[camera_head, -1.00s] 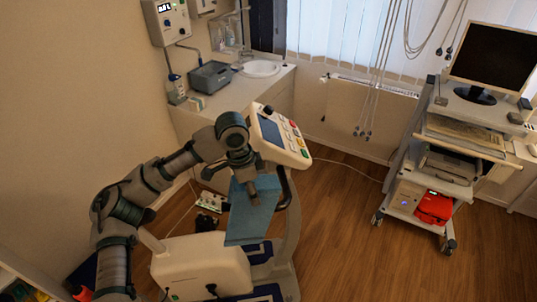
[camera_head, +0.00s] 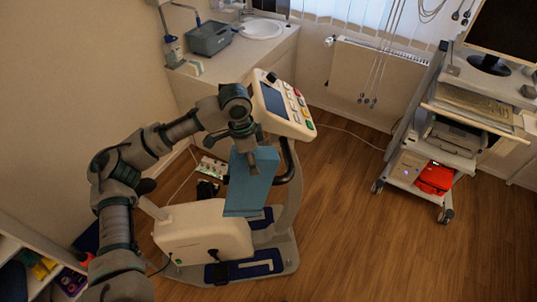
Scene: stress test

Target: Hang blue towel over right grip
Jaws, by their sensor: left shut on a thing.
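The blue towel (camera_head: 247,190) hangs down below my left gripper (camera_head: 252,158), which is shut on it. The towel is in front of the exercise machine's post, beside the dark curved grip (camera_head: 290,165) on the right of the machine. Whether the towel touches that grip, I cannot tell. The machine's console (camera_head: 283,105), with a screen and coloured buttons, is just above and right of my left gripper. The other grip is hidden behind my arm or the towel. My right gripper is not in view.
The machine's white housing (camera_head: 203,232) and foot plates (camera_head: 245,268) stand below the towel. A counter with a grey box (camera_head: 209,38) and sink (camera_head: 262,28) is behind. A wheeled cart (camera_head: 430,150) stands at right. The wooden floor between is clear.

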